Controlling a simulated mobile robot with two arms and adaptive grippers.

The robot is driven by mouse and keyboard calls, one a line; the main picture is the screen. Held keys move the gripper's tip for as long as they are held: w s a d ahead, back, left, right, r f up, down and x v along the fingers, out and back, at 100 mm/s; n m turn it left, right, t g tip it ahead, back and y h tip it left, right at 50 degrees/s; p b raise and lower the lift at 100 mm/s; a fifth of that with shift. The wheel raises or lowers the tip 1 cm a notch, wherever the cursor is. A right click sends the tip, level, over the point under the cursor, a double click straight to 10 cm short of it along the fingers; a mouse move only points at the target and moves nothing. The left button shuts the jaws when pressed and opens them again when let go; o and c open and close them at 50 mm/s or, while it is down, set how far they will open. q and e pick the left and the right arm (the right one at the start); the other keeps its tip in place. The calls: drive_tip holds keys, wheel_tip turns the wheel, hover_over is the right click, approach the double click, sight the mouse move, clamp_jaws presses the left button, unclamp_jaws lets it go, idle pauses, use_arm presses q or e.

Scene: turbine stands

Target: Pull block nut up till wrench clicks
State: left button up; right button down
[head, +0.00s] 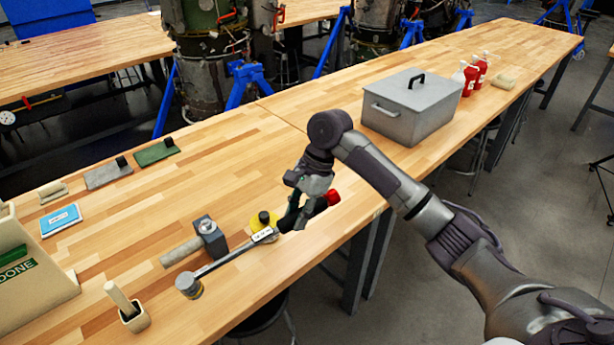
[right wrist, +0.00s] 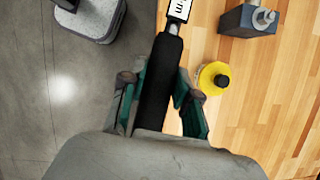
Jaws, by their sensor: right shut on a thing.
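The torque wrench (head: 222,263) has a long metal shaft, a white label and a dark handle. Its far end meets a round grey piece (head: 190,287) at the table's front edge; I cannot tell whether this is the block nut. My right gripper (head: 292,212) is shut on the wrench's handle. In the right wrist view the black handle (right wrist: 160,85) runs between the two fingers (right wrist: 158,105). A grey metal block (head: 210,237) sits just behind the shaft, with a thick grey cylinder at its left. My left gripper is out of view.
A wooden-handled tool in a holder (head: 131,308) stands front left. A grey lidded box (head: 411,105) and red bottles (head: 475,75) stand at the far right. The table's middle is clear.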

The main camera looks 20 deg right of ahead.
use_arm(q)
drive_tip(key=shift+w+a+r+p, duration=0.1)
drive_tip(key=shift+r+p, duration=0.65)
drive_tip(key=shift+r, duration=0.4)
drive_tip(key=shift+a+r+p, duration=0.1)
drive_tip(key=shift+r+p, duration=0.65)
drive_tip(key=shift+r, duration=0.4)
use_arm(e)
drive_tip(key=w+d+f+m+t+y, duration=0.1)
drive_tip(key=w+d+f+m+t, duration=0.2)
drive_tip(key=m, duration=0.4)
drive_tip(key=shift+w+d+f+t, duration=0.35)
drive_tip(key=shift+w+f, duration=0.4)
drive_tip(key=shift+w, duration=0.15)
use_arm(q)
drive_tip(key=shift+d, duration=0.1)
use_arm(e)
drive_tip(key=shift+s+f, duration=0.1)
drive_tip(key=shift+f, duration=1)
drive_tip(key=shift+f, duration=0.2)
drive_tip(key=shift+d+f, duration=0.1)
drive_tip(key=shift+f, duration=0.3)
drive_tip(key=shift+s+f, duration=0.15)
